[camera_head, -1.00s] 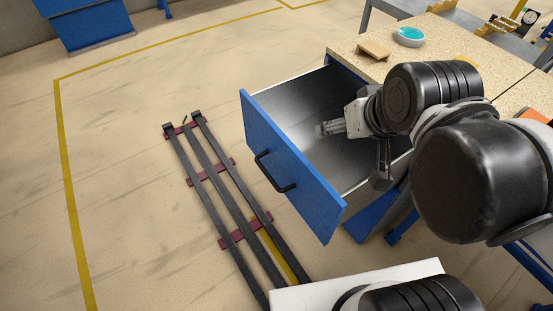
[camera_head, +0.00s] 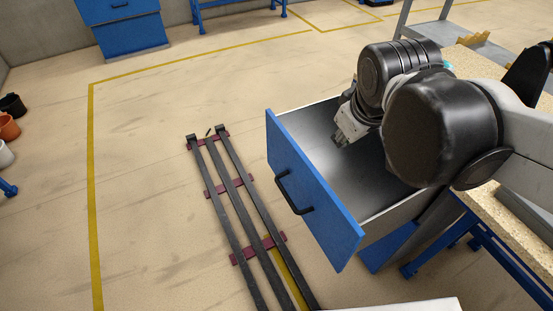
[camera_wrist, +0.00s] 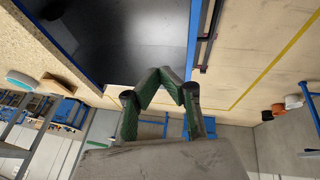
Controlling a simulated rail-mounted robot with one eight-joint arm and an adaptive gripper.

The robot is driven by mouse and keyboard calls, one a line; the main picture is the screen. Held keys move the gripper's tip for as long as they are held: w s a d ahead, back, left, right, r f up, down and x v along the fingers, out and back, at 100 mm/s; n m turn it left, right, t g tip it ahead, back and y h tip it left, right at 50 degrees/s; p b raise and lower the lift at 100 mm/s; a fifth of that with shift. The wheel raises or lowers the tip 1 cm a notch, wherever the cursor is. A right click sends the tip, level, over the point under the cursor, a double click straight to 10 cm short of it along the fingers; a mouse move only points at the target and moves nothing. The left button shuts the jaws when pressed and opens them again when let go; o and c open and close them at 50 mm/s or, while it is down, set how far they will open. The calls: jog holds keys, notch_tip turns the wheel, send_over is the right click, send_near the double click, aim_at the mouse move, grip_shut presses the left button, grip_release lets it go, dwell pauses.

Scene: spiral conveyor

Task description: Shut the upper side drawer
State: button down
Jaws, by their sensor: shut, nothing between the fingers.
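The upper side drawer is pulled out, with a blue front (camera_head: 310,190), a black bar handle (camera_head: 290,194) and a bare grey metal inside (camera_head: 365,180). In the wrist view its dark inside (camera_wrist: 125,40) fills the upper middle, with the blue front (camera_wrist: 193,35) seen edge-on at right. My gripper (camera_head: 344,138) appears over the far part of the drawer opening in the head view. Its exact height against the rim is unclear. In the wrist view the green-padded fingers (camera_wrist: 161,77) are shut and empty, below the drawer's near edge.
The workbench top (camera_head: 503,213) lies right of the drawer. A bowl (camera_wrist: 22,79) and a wooden block (camera_wrist: 56,83) sit on it. Dark floor rails (camera_head: 232,190) run left of the drawer front. Open floor (camera_head: 150,170) lies beyond them.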

jog(key=w+a+f+n+g+h, duration=0.2)
jog(key=w+a+f+n, duration=0.5)
jog(key=a, duration=0.3)
jog(key=w+a+f+n+g+h, duration=0.1)
jog(key=w+a+f+n+h, duration=0.1)
jog(key=w+a+f+n, duration=0.65)
jog(key=n+b, duration=0.1)
jog(key=n, duration=0.1)
send_over(281, 168)
jog(key=a, duration=0.2)
jog(key=shift+m, duration=0.25)
jog(key=shift+s+f, duration=0.2)
jog(key=shift+f, duration=1.9)
jog(key=shift+s+f, duration=0.2)
jog(key=shift+f, duration=1.9)
jog(key=shift+d, duration=0.1)
